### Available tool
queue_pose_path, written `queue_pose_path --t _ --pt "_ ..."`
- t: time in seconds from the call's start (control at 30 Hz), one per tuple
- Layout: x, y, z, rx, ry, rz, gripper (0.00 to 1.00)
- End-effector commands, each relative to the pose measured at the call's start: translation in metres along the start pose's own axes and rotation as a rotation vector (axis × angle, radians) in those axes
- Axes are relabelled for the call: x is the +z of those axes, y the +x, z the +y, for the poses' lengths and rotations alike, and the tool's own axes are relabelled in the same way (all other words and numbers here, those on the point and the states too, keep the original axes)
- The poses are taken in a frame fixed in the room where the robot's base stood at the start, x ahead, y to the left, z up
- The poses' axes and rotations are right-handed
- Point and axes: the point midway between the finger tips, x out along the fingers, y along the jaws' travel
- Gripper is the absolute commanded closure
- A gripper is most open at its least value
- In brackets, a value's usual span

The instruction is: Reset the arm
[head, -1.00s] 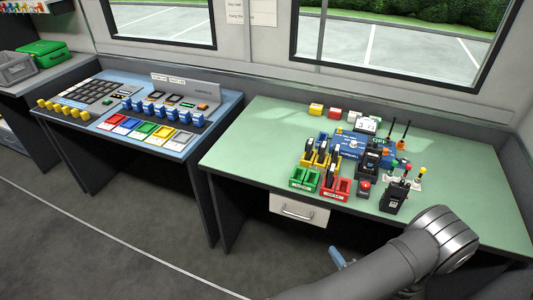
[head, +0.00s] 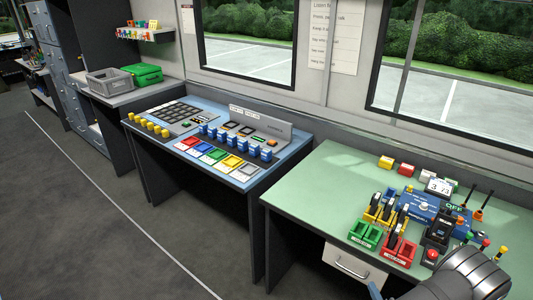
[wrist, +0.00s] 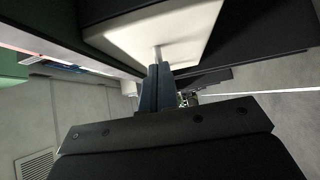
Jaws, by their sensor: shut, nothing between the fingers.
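My arm shows at the bottom right of the head view, in front of the green-topped desk (head: 315,190). My gripper (wrist: 156,68) shows in the wrist view with its dark blue fingers together and nothing between them. It is below the level of the desk top, close to the white drawer front (wrist: 165,35) and its handle. I cannot tell whether the fingertips touch the handle. In the head view the fingers are mostly hidden behind the arm and the frame edge.
A blue console desk (head: 285,160) with coloured buttons stands to the left. A grey crate (head: 110,79) and green case (head: 147,75) sit farther left. The grey floor (head: 120,220) is clear.

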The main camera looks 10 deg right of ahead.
Motion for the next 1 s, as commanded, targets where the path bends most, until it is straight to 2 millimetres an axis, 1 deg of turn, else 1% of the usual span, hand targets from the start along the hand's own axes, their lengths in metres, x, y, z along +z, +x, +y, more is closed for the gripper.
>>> queue_pose_path --t 0.03,0.1,0.23,0.67,0.77,0.87,0.97,1.0 --pt "0.006 0.005 0.0 0.0 -0.004 0.0 1.0" --pt "0.012 0.011 0.0 -0.001 -0.005 -0.001 1.0" --pt "0.019 0.017 0.0 -0.001 -0.004 -0.001 1.0" --pt "0.022 0.02 0.0 -0.002 -0.006 -0.003 1.0" --pt "0.019 0.016 0.0 -0.002 -0.004 -0.003 1.0" --pt "0.011 0.008 0.0 -0.002 -0.001 -0.005 1.0" --pt "-0.001 -0.004 0.0 -0.001 0.003 -0.004 1.0" --pt "-0.002 -0.013 0.0 -0.001 0.003 -0.006 1.0"
